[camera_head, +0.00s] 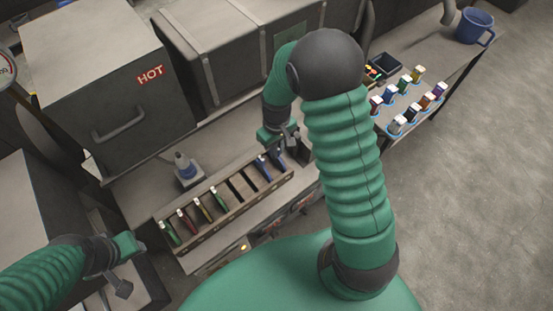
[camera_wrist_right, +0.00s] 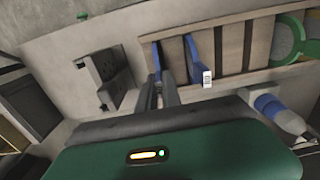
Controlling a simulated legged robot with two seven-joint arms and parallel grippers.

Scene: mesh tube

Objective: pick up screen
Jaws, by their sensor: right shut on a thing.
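A long wooden rack (camera_head: 215,222) holds several screens in slots, with green, red, yellow and blue handles. It also shows in the right wrist view (camera_wrist_right: 262,62). My right gripper (camera_head: 283,150) is at the rack's right end. In the right wrist view its fingers (camera_wrist_right: 160,88) are shut on a blue screen (camera_wrist_right: 156,58), which is still at the rack. A second blue screen (camera_head: 263,169) with a white tag stands beside it, apart from the fingers. My left gripper (camera_head: 122,272) is at lower left, away from the rack; its finger gap is unclear.
A grey box marked HOT (camera_head: 120,125) stands behind the rack at left. A bottle (camera_head: 185,167) stands just behind the rack. A dark slotted block (camera_wrist_right: 112,76) is beside the rack's end. A blue mug (camera_head: 475,26) and several small coloured bottles (camera_head: 404,94) are on the right bench.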

